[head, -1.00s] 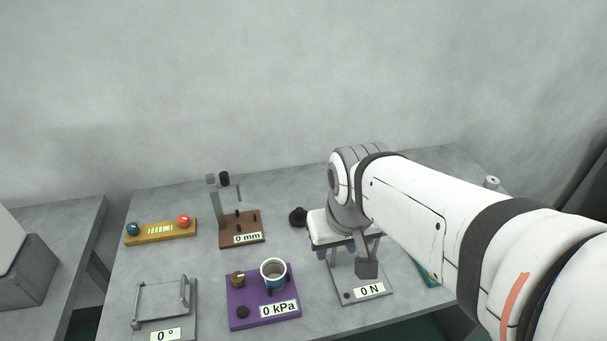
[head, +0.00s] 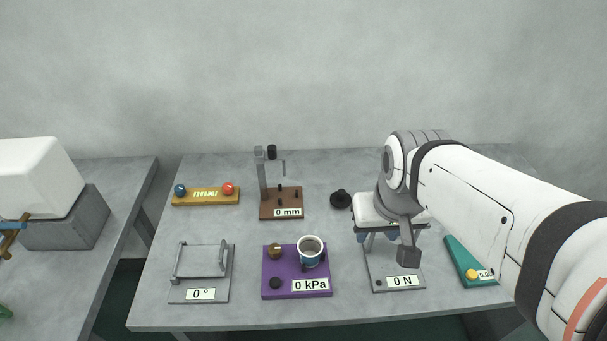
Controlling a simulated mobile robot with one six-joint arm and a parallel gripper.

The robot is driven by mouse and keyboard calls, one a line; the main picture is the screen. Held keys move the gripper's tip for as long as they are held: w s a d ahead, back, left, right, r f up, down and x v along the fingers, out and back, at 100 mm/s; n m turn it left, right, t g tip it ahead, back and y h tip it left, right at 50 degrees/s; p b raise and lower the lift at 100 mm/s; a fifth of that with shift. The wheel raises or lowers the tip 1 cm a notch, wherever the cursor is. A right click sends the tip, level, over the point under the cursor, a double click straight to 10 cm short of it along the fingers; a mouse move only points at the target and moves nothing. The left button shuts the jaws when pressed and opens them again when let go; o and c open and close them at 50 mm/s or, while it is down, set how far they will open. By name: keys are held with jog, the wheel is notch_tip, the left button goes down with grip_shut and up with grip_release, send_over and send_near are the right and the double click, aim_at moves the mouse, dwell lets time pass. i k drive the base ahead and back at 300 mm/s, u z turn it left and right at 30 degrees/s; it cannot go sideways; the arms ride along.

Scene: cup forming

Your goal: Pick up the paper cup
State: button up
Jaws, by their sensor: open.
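The only cup-like thing I see is a cup (head: 310,251) with a white rim and a blue body. It stands upright on the purple base (head: 274,263) marked 0 kPa, and I cannot tell whether it is paper. My gripper (head: 378,237) points down above the grey plate (head: 382,268) marked 0 N, to the right of the cup and apart from it. Its jaws are open and I see nothing held in them. The gripper and arm partly hide the 0 N device.
A grey frame (head: 202,262) marked 0° stands left of the purple base. Behind are a yellow bar (head: 205,200) and a brown stand (head: 282,206) marked 0 mm. A black knob (head: 340,199) lies behind. A teal wedge (head: 468,268) is at right. Another table stands left.

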aim_at(310, 249)
jog(key=z, duration=0.5)
jog(key=k, duration=1.5)
jog(key=u, duration=0.45)
jog(key=i, duration=1.05)
jog(key=u, duration=0.05)
